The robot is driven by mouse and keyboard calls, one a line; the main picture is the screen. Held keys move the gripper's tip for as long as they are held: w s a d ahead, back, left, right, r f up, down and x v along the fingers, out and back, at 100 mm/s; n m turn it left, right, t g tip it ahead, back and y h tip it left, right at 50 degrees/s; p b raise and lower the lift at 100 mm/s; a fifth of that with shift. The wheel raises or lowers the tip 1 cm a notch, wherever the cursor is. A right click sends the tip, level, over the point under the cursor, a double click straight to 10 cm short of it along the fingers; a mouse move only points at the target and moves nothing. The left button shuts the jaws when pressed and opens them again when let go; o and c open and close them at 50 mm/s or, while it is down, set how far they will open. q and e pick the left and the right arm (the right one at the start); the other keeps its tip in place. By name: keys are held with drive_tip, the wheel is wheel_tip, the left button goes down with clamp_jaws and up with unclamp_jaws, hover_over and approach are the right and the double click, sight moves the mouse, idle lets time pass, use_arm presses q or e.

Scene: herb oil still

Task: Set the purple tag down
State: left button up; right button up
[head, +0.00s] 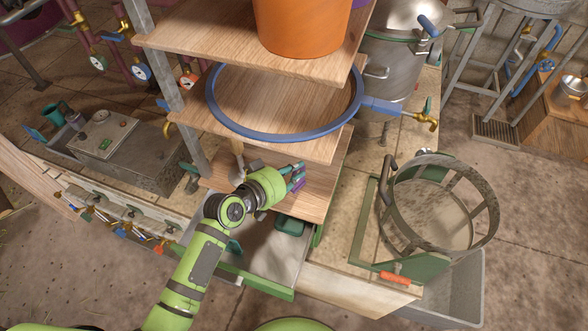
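My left gripper (292,176) reaches in from the lower left, over the lowest wooden shelf board (318,190). Its dark fingers point right and look closed around a small purple piece, which I take as the purple tag (298,186). Only a little of the tag shows between the fingertips. Whether the tag touches the board I cannot tell. My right gripper is not in view.
Higher boards carry a blue ring (213,107) and an orange pot (303,28). An open drawer (262,252) with a green item lies below. A round metal basket frame (440,250) stands at right. A metal post (187,125) rises left of the hand.

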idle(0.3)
use_arm(q)
drive_tip(key=shift+r, duration=0.2)
drive_tip(key=b+v, duration=0.1)
drive_tip(key=v, duration=1.1)
drive_tip(key=shift+f, duration=0.1)
